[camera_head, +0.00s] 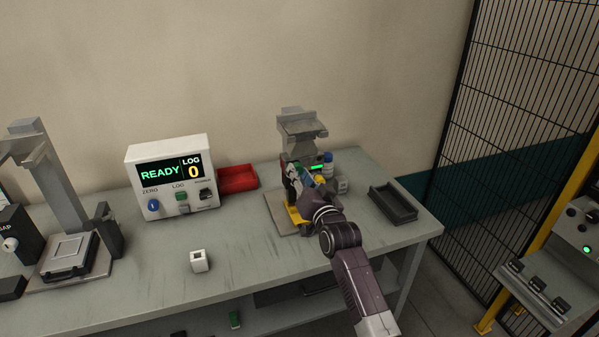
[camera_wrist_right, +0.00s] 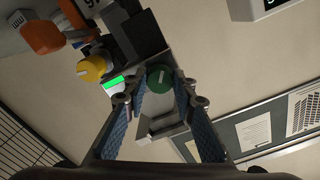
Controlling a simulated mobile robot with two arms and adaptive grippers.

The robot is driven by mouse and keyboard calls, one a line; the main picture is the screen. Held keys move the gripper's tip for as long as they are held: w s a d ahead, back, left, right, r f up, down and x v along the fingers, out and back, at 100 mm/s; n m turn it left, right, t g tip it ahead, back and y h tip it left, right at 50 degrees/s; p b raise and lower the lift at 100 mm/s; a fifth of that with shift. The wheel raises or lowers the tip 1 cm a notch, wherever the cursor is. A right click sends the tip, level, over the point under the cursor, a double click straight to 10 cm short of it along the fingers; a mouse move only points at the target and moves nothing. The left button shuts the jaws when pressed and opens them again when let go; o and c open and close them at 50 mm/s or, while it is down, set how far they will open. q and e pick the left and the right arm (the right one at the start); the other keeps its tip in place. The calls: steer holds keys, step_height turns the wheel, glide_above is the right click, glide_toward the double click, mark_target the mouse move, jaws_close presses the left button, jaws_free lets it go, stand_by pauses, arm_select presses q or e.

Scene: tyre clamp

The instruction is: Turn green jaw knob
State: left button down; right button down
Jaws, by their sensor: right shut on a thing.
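The green jaw knob (camera_wrist_right: 159,78) is round with a pale line across its face. In the right wrist view it sits between the blue-padded fingertips of my right gripper (camera_wrist_right: 158,96), which is shut on it. In the head view my right gripper (camera_head: 304,182) is at the clamp fixture (camera_head: 301,128) at the back of the bench, and the gripper and arm hide much of the fixture's lower front. My left gripper is not in view.
A yellow knob (camera_wrist_right: 92,68) is close beside the gripper. The grey bench (camera_head: 240,275) also holds a display box (camera_head: 170,160) reading READY, a red tray (camera_head: 237,179), a dark tray (camera_head: 393,204) and a small white block (camera_head: 199,261). The bench's front middle is mostly clear.

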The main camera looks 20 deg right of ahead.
steer(key=m+p, duration=0.2)
steer(key=m, duration=0.9)
steer(key=shift+r+m+p, duration=0.1)
steer(key=shift+m+p, duration=0.2)
steer(key=shift+p, duration=0.05)
stand_by(0.4)
steer(key=c, duration=1.6)
jaws_free()
steer(key=s, duration=0.7)
steer(key=shift+s, duration=0.25)
steer(key=shift+d, duration=0.1)
